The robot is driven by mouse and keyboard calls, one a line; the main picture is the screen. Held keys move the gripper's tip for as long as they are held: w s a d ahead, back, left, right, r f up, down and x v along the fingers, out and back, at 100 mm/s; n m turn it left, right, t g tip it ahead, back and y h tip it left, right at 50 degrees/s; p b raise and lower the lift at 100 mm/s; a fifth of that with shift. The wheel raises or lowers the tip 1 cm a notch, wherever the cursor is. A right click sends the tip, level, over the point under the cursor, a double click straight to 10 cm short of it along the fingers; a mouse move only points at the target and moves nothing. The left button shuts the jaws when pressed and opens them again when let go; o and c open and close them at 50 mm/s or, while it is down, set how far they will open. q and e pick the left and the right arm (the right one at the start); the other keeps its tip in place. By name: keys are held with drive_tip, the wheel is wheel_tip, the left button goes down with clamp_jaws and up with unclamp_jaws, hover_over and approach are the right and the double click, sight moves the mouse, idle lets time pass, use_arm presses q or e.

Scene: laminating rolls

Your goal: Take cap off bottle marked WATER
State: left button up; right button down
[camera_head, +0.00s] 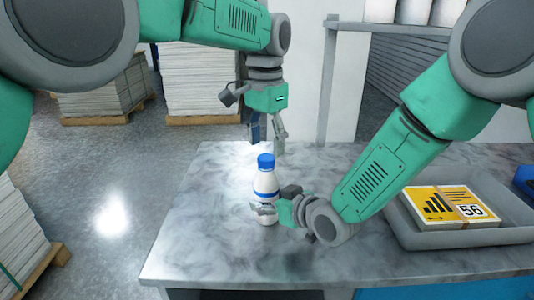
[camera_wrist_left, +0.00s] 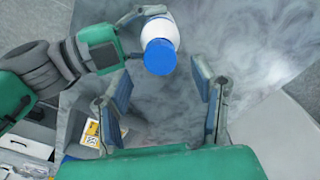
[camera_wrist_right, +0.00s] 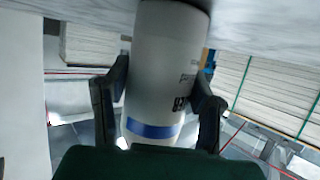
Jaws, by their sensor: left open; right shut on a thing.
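A grey tray (camera_head: 408,238) at the right holds a yellow printed stack (camera_head: 447,204) marked 56. A blue item (camera_head: 526,178) sits at the far right edge. Paper stacks on pallets (camera_head: 105,85) stand on the floor behind. The table's front left is clear.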

sight(267, 157)
use_arm(q)
drive_tip(key=shift+r, duration=0.3)
drive_tip(key=shift+c, duration=0.4)
drive_tip(key=m, duration=0.4)
drive_tip(key=shift+s+d, duration=0.25)
drive_tip(key=m, duration=0.2)
drive_tip(key=r+m, duration=0.1)
drive_tip(key=m, duration=0.2)
drive_tip(key=shift+d, duration=0.15)
drive_tip(key=m, duration=0.2)
drive_tip(key=r+m, duration=0.1)
drive_tip(key=m, duration=0.1)
drive_tip(key=shift+w, duration=0.1)
drive_tip(key=m, duration=0.3)
drive_tip(key=r+m, duration=0.1)
drive_tip(key=shift+w+a+r, duration=0.1)
drive_tip(key=shift+w+a, duration=0.15)
drive_tip(key=shift+a, duration=0.15)
drive_tip(key=shift+m, duration=0.3)
drive_tip(key=shift+f, duration=3.9)
